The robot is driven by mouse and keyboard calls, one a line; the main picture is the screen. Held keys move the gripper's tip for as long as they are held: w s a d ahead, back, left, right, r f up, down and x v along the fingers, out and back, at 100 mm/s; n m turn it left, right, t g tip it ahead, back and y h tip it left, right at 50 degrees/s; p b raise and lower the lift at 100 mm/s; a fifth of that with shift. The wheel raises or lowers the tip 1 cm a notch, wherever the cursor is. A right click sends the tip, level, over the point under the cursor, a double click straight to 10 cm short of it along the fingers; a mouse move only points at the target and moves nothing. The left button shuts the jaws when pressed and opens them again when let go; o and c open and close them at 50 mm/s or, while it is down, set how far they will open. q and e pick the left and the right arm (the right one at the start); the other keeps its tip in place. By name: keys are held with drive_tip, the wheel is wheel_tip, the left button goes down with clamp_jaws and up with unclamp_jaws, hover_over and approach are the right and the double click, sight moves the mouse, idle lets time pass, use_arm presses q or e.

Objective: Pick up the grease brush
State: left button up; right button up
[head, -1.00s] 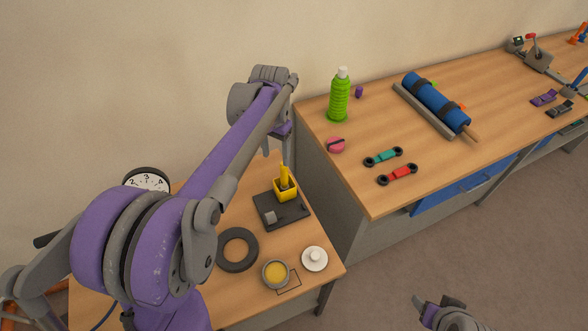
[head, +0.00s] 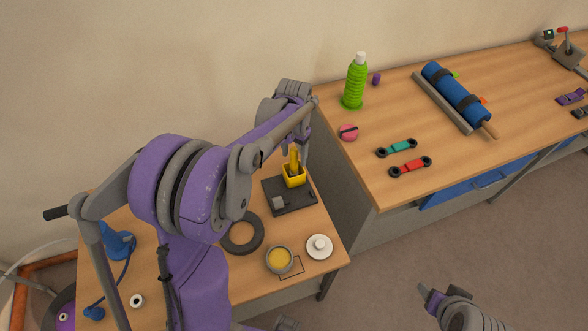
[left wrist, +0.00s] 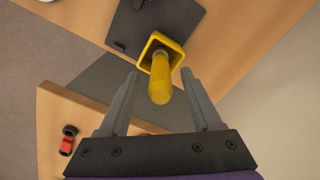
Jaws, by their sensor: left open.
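The grease brush (head: 294,160) stands upright in a yellow square cup (head: 294,180) on a dark base plate on the lower bench. Its yellow handle points up; its lower end is hidden in the cup. My left gripper (head: 300,153) is open above the cup, pointing down at the handle. In the left wrist view the brush handle (left wrist: 160,82) shows between the two open fingers (left wrist: 158,80), with no finger visibly touching it. My right gripper (head: 432,298) is at the lower right over the floor, far from the brush; its jaw opening is unclear.
Beside the base plate (head: 300,205) are a black ring (head: 243,236), a tin of yellow grease (head: 280,272) and a white knobbed lid (head: 319,250). A higher bench (head: 400,105) on the right carries a green bottle (head: 356,85), wrenches and a blue roll.

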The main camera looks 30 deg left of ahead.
use_arm(q)
drive_tip(key=shift+f, duration=0.6)
clamp_jaws()
